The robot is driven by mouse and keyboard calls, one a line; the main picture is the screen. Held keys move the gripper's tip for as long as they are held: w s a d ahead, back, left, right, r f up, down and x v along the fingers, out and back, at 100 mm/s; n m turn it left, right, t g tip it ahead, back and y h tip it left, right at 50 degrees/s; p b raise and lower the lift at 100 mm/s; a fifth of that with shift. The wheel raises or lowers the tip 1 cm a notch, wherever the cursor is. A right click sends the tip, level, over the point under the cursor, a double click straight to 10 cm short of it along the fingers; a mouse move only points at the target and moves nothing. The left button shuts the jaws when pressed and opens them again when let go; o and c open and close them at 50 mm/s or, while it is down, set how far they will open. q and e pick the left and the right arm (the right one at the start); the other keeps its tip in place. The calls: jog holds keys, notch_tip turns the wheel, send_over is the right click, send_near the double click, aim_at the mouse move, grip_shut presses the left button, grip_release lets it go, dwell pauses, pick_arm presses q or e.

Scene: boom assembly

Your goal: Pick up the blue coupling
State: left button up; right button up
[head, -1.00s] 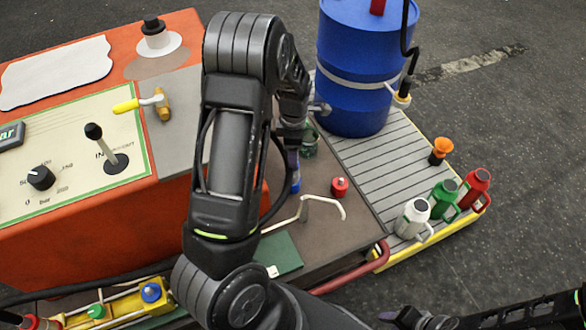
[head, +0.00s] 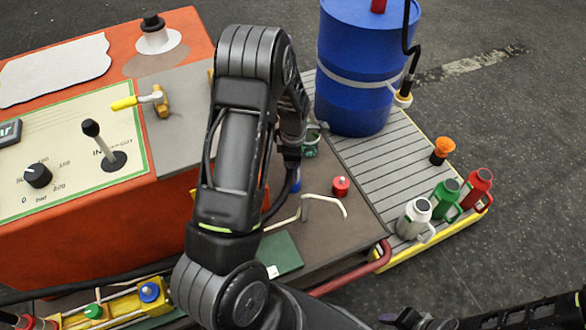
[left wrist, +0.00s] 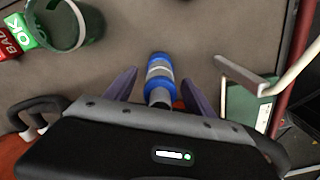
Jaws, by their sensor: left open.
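The blue coupling (left wrist: 160,68) shows in the left wrist view, with blue bands and a bare metal middle. It lies between the two fingers of my left gripper (left wrist: 155,88), which is open, with a gap on each side of the coupling.
A bent pale handle (head: 325,200) and a red-capped part (head: 341,187) are close by. A blue drum (head: 362,70) stands behind.

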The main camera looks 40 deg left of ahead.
dwell(0.5)
pick_arm(q)
grip_shut()
dwell(0.5)
jog(key=shift+r, duration=0.1)
